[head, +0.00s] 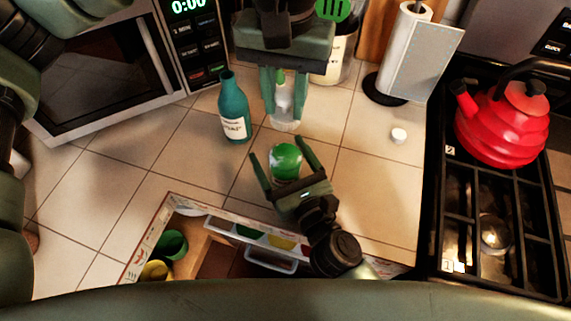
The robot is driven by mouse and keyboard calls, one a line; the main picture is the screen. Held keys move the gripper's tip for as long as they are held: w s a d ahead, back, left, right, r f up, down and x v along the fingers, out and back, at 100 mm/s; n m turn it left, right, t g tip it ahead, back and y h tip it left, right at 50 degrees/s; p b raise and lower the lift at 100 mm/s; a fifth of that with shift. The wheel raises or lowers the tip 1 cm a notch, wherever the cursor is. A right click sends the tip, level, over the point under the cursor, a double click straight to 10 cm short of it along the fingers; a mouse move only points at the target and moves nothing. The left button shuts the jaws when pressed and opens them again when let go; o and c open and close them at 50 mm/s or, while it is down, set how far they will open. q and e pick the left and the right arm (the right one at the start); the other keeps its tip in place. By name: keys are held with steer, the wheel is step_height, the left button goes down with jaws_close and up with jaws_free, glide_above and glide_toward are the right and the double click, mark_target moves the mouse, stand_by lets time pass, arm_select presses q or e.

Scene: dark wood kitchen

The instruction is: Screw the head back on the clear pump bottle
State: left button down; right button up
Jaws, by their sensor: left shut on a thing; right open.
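A clear bottle (284,98) with a small green part at its top stands on the tiled counter in the head view. My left gripper (284,117) is above and around it, shut on the bottle, with a finger at each side. A round green and white thing (286,160) lies just nearer. My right gripper (277,149) is open, its fingers spread on either side of this round thing. I cannot tell whether they touch it. A small white cap-like piece (398,135) lies alone to the right; I cannot tell whether it is the pump head.
A teal bottle (234,108) stands left of the clear bottle. A microwave (105,72) is at the left, and a paper towel roll (405,52) at the back. A red kettle (502,125) sits on the stove at the right. An open drawer (150,226) holds cups and trays below.

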mark_target(284, 115)
jaws_close()
arm_select(q)
steer(key=shift+f, duration=2.5)
steer(key=shift+s+f, duration=0.1)
steer(key=shift+f, duration=0.05)
steer(key=shift+f, duration=0.75)
